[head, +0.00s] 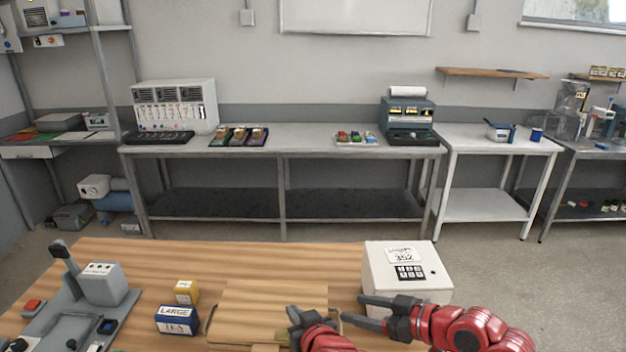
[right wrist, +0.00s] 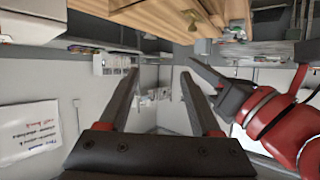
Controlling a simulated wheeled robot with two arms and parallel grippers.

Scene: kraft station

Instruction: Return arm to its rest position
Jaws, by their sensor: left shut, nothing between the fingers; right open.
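My left gripper (head: 293,322) is low in the head view, shut and empty, over the front of the wooden table. Its red arm and dark gripper also show at the right of the right wrist view (right wrist: 212,82). My right gripper (head: 352,308) is just right of it, with its two dark fingers spread apart and pointing left. In the right wrist view the right gripper (right wrist: 162,85) has nothing between its fingers. In the head view the right arm overlaps the lower part of a white keypad box (head: 400,258); I cannot tell whether they touch.
The wooden table (head: 130,255) holds a wooden board (head: 260,300), a yellow box (head: 186,291), a blue-and-white "LARGE" box (head: 177,320) and a grey lever device (head: 100,285). A grey bench (head: 300,140) with machines and trays stands beyond open floor.

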